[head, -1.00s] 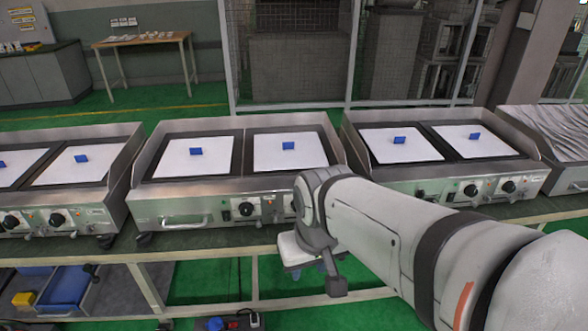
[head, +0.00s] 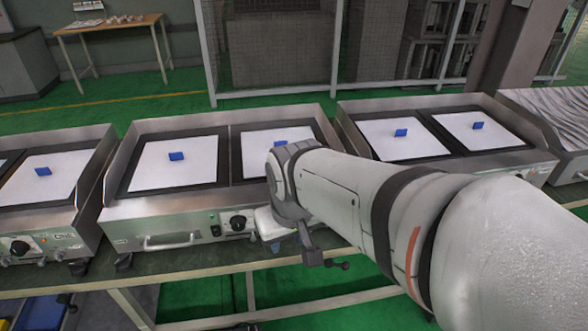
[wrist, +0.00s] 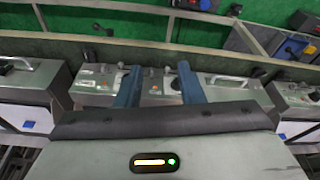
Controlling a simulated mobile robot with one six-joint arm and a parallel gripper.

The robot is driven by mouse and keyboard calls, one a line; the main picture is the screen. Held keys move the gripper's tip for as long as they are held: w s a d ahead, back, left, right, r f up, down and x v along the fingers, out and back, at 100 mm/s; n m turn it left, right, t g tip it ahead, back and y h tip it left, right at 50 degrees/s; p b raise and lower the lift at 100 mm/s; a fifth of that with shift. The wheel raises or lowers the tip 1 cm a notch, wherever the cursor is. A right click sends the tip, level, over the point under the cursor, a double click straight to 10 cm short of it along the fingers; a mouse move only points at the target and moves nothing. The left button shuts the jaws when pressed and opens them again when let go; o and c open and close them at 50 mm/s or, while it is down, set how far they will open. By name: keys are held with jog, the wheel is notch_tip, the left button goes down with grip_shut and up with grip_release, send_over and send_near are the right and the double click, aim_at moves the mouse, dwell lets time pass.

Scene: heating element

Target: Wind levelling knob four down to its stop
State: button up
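Black levelling knobs show under the front corners of the steel heating units; one (head: 122,262) is under the left front corner of the middle unit (head: 165,214). I cannot tell which knob is number four. My gripper is mostly hidden behind my arm in the head view, in front of the middle unit's right half. In the wrist view my gripper (wrist: 160,68) has two blue fingers spread apart with nothing held between them. The front panel of a unit (wrist: 205,88), with dials and a handle, lies beyond the fingers. No levelling knob shows clearly between them.
The units stand close together on a long bench (head: 200,258). White plates with blue blocks (head: 176,156) lie on top. A black control dial (head: 238,222) and a bar handle (head: 172,241) jut from the middle unit's front. Green floor shows below the bench.

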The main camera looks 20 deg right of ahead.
jog(key=w+d+f+m+t+h+b, duration=0.1)
jog(key=w+d+f+t+h+b, duration=0.4)
jog(key=w+d+f, duration=0.85)
jog(key=s+d+f+m+t+y+b, duration=0.2)
jog(key=d+f+t+b, duration=0.45)
jog(key=d+f, duration=0.95)
jog(key=shift+g+h, duration=0.3)
jog(key=shift+g, duration=0.35)
jog(key=shift+w+f+b, duration=0.35)
jog(key=shift+w+f, duration=0.4)
jog(key=shift+w, duration=0.35)
jog(key=shift+w+f+b, duration=0.3)
jog(key=shift+w+f, duration=0.4)
jog(key=shift+w, duration=0.4)
jog(key=shift+w+f+b, duration=0.35)
jog(key=shift+w+f, duration=0.4)
jog(key=shift+w, duration=0.35)
jog(key=shift+a, duration=0.1)
jog(key=shift+c, duration=0.5)
grip_shut()
